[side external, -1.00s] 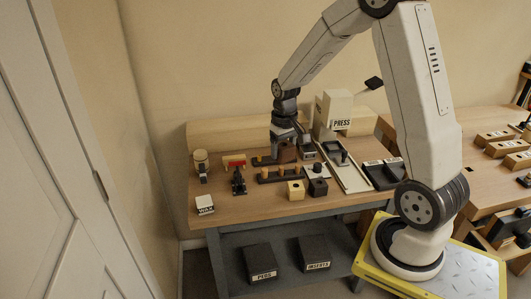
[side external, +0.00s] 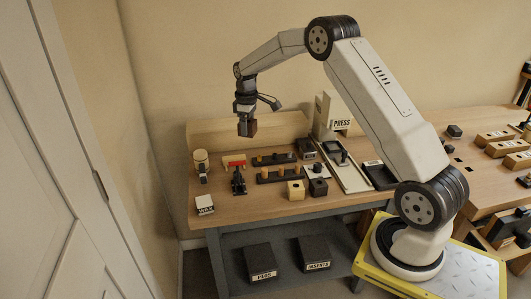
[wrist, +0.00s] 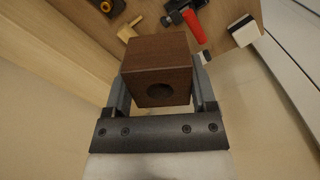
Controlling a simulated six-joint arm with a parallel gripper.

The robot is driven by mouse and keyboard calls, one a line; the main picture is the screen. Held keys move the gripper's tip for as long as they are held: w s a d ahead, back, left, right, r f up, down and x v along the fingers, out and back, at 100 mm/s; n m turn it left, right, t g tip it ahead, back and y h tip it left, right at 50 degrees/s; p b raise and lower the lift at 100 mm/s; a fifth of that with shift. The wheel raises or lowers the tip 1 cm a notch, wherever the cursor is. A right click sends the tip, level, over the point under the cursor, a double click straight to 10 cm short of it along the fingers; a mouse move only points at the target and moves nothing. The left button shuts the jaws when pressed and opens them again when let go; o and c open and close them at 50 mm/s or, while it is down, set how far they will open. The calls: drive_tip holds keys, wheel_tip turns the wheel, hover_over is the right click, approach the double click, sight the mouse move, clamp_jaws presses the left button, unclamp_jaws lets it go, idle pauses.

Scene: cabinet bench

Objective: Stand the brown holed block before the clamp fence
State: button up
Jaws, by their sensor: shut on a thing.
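The brown holed block (wrist: 158,62) is between the two fingers of my gripper (wrist: 160,90) in the wrist view. A round dark hole shows in the face toward the camera. In the side view my gripper (side external: 246,118) is shut on the block (side external: 248,128) and holds it high above the back left of the bench. The clamp with a red part (side external: 237,162) and a black body (side external: 238,182) stands on the bench below. Its red handle also shows in the wrist view (wrist: 193,26). I cannot tell which part is the fence.
Two dark racks with orange pegs (side external: 275,175) lie right of the clamp. A pale holed block (side external: 296,190) and a black block (side external: 318,187) stand at the front. A WAX box (side external: 205,205) is front left. The press (side external: 331,115) stands at the back.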

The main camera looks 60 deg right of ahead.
drive_tip(key=shift+w+d+f+n, duration=0.55)
drive_tip(key=shift+w+n, duration=2.25)
drive_tip(key=shift+w, duration=0.8)
wheel_tip(320, 180, down, 10)
drive_tip(key=shift+f, duration=0.3)
drive_tip(key=shift+f, duration=2.85)
